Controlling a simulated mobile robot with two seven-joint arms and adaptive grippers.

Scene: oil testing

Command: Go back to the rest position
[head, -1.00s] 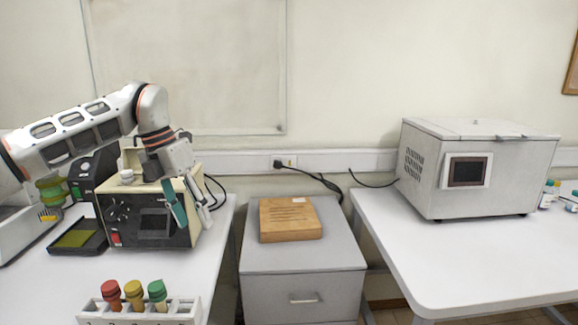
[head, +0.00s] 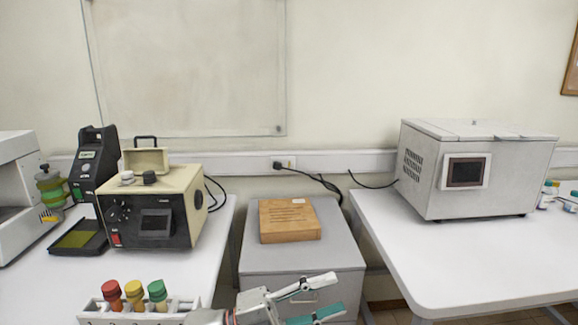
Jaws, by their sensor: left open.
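My left gripper (head: 328,296) is low in the head view, in front of the grey cabinet. Its two fingers are apart and empty, pointing to the right. Only the gripper and a bit of its wrist show at the bottom edge; the rest of the left arm is out of view. My right gripper is not in view.
A rack (head: 140,317) with red, yellow and green capped tubes stands left of my gripper. A wooden block (head: 290,220) lies on the grey cabinet (head: 262,258). A white centrifuge-like box (head: 478,170) stands on the right table.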

